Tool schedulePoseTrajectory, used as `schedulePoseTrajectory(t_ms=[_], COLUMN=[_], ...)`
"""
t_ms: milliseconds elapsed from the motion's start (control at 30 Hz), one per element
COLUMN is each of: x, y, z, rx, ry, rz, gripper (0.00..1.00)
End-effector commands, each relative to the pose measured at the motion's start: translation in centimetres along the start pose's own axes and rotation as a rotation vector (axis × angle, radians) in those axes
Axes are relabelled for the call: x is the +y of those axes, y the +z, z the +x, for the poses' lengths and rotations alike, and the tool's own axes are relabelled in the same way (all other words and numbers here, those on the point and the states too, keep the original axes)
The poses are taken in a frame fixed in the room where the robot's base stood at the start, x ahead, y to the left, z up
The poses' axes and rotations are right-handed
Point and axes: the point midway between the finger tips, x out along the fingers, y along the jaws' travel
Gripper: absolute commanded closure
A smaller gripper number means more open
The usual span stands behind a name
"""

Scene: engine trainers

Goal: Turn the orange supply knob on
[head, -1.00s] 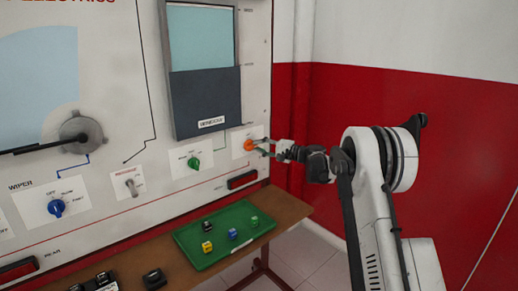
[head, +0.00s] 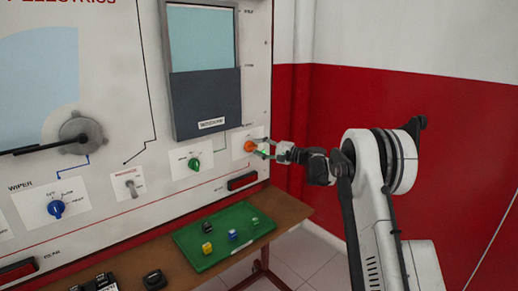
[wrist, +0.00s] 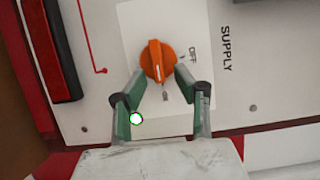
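The orange supply knob (wrist: 158,62) sits on a white plate on the panel. It also shows in the head view (head: 250,147). In the wrist view its white mark points down the picture, away from the OFF label and towards a small label that I cannot read clearly. My gripper (wrist: 160,76) is open, with one green fingertip on each side of the knob's near edge. Its fingers stand apart from the raised grip; whether they touch the knob's rim I cannot tell. In the head view my gripper (head: 259,147) reaches the knob from the right.
A green knob (head: 194,163), a toggle switch (head: 131,184) and a blue wiper knob (head: 56,208) lie left on the panel. A green tray (head: 185,240) with small blocks stands on the bench below.

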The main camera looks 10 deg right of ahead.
Motion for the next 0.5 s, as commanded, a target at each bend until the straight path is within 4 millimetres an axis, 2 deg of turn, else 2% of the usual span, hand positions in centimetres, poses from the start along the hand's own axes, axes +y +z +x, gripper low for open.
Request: schedulePoseTrajectory(t_ms=[167, 500], x=[0.0, 0.0], y=[-0.1, -0.1], z=[-1.3, -7.8], rx=[0.001, 0.002], ry=[0.0, 0.0], rz=[0.0, 0.0], gripper=[0.71, 0.71])
